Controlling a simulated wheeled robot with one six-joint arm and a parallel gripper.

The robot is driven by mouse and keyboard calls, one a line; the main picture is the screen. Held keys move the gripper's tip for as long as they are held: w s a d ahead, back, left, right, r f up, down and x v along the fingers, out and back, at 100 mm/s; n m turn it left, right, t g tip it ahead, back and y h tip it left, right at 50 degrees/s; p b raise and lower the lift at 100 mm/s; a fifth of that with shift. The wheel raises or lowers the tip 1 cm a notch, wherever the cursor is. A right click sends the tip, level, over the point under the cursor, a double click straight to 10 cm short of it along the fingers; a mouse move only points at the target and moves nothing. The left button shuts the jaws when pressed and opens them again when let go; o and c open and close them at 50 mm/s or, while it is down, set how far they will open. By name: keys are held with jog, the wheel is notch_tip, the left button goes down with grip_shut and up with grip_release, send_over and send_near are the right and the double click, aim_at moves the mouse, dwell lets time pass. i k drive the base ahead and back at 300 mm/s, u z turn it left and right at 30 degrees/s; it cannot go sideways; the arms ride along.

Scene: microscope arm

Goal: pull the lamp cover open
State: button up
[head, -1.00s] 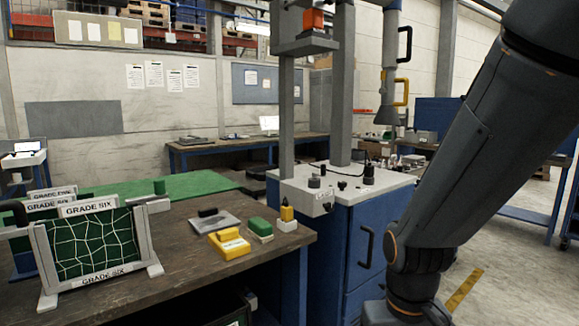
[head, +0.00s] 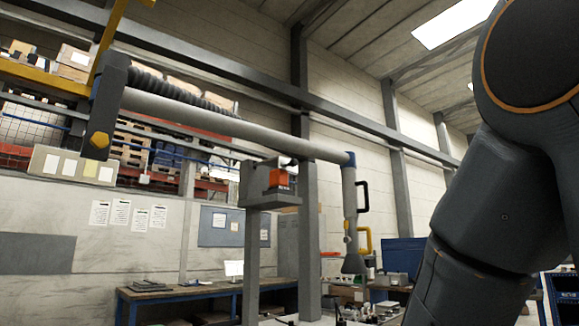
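No part is plainly recognisable as the lamp cover, so I cannot tell whether it is open or shut. A long grey jointed arm (head: 235,125) crosses overhead and bends down at a blue joint (head: 351,158). Its hanging part (head: 349,200) carries a black handle (head: 363,197) and a yellow handle (head: 367,240), and ends in a grey cone-shaped head (head: 354,264). A grey box (head: 256,184) with an orange block (head: 279,179) tops a post left of it. My gripper is out of view; only my dark arm links show at the right.
Two grey posts stand in the middle. A cluttered surface lies low, beyond the cone-shaped head. A dark blue cabinet (head: 403,254) stands behind. My own arm blocks much of the right side.

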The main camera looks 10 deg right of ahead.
aim_at(280, 162)
jog(key=u, duration=0.1)
jog(key=i, duration=0.95)
jog(key=z, duration=0.65)
